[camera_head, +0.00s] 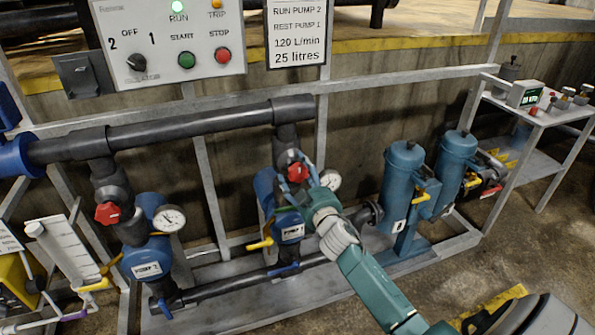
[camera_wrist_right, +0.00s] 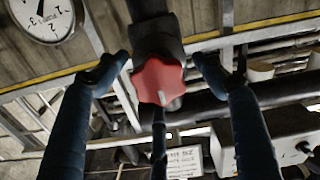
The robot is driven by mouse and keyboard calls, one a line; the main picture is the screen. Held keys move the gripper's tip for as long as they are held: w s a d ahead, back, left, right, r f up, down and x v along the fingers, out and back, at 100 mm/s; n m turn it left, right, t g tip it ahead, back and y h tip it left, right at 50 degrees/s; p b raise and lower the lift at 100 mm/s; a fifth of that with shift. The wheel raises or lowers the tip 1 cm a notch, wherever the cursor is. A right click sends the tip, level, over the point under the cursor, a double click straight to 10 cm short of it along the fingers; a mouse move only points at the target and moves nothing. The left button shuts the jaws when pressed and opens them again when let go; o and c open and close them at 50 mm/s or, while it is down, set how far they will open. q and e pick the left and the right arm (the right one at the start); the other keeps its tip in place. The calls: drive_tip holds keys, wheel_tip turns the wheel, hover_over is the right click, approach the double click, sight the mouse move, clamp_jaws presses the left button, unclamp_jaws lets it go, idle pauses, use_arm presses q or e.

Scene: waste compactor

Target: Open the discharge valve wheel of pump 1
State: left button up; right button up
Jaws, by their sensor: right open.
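A red star-shaped valve wheel (camera_head: 297,172) sits on the dark vertical pipe above the middle blue pump (camera_head: 266,190). In the right wrist view the wheel (camera_wrist_right: 160,82) is in the centre, facing me. My right gripper (camera_head: 303,182) is at this wheel, its fingers open. In the right wrist view its fingertips (camera_wrist_right: 160,70) stand left and right of the wheel, with gaps on both sides. A second red wheel (camera_head: 108,212) sits above the left blue pump (camera_head: 148,262). Both pumps carry small white labels, too small to read surely. My left gripper is not in view.
A pressure gauge (camera_head: 330,180) is close right of the middle wheel, another (camera_head: 169,218) by the left pump. A dark horizontal pipe (camera_head: 195,128) runs above. Blue filter canisters (camera_head: 402,182) stand to the right. The control panel (camera_head: 168,48) is at the top left.

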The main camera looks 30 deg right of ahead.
drive_tip(key=shift+w+d, duration=0.1)
drive_tip(key=shift+w, duration=0.35)
drive_tip(key=shift+c, duration=0.2)
drive_tip(key=c, duration=1.1)
drive_tip(key=shift+c, duration=0.2)
